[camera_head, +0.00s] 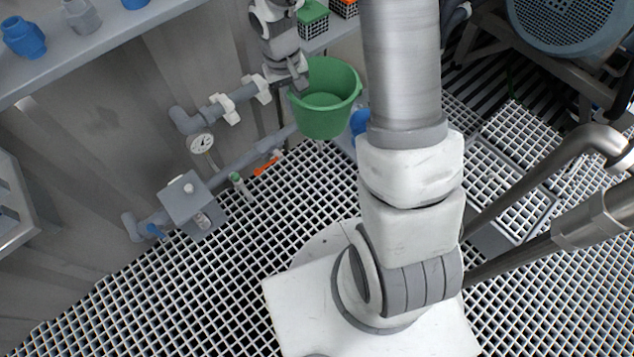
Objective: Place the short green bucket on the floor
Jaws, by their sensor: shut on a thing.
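The short green bucket (325,98) is in the upper middle of the head view, its open top facing up and slightly tilted toward me. My gripper (290,84) is at the bucket's left rim and is shut on it. The fingertips are small in the picture and partly hidden against the rim. The bucket appears to hang above the grating floor (290,205), in front of the wall pipes. The inside of the bucket looks empty.
Grey pipes with a gauge (201,143) and a valve box (190,200) run along the left wall. A shelf (75,62) holds blue fittings. A blue object (360,122) shows behind the bucket. A motor (570,22) and large pipes (545,180) stand right. Grating at lower left is clear.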

